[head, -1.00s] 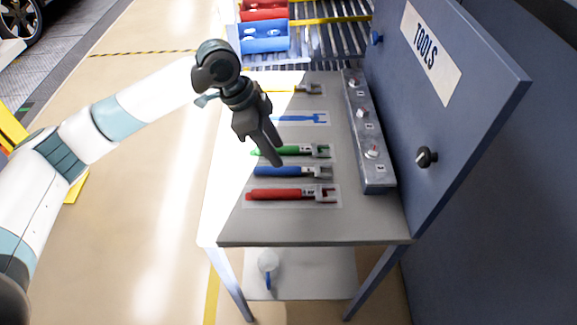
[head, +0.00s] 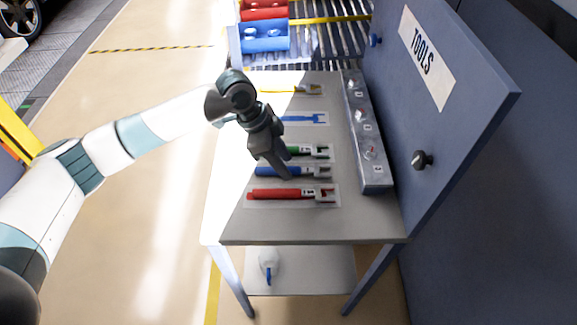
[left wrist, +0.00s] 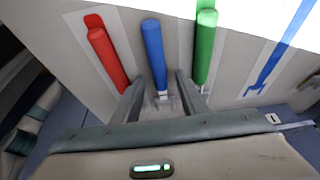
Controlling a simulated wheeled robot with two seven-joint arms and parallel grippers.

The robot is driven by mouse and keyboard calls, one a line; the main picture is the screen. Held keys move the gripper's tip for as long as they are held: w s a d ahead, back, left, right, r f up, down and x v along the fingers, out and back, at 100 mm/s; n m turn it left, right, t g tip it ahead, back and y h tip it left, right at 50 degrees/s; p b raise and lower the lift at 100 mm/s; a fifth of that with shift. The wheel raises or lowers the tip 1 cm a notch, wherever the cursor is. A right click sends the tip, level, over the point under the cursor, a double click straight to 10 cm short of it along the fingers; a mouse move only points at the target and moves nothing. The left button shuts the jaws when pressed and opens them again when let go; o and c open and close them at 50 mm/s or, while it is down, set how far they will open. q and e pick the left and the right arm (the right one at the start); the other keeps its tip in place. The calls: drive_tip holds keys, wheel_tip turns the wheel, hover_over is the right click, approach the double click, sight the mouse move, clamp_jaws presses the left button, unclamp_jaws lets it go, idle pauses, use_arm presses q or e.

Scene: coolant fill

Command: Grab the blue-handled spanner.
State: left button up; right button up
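The blue-handled spanner (head: 268,171) lies on the bench between the red and green ones, its metal jaw to the right. My left gripper (head: 283,174) points down at it, with the fingertips over the jaw end of the handle and hiding part of it. In the left wrist view the blue handle (left wrist: 152,42) runs away from the camera, and its lower end shows between the two spread fingers (left wrist: 158,84). The gripper is open; whether it touches the spanner I cannot tell. My right gripper is not in view.
A red-handled spanner (head: 275,194) lies nearer, and green (head: 294,151) and yellow (head: 285,90) ones farther. A flat blue spanner outline (head: 305,119) marks a bare spot. A grey block with knobs (head: 373,170) and the TOOLS panel (head: 455,100) bound the right side.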

use_arm(q)
drive_tip(key=shift+d+f, duration=0.2)
drive_tip(key=shift+f, duration=0.45)
clamp_jaws()
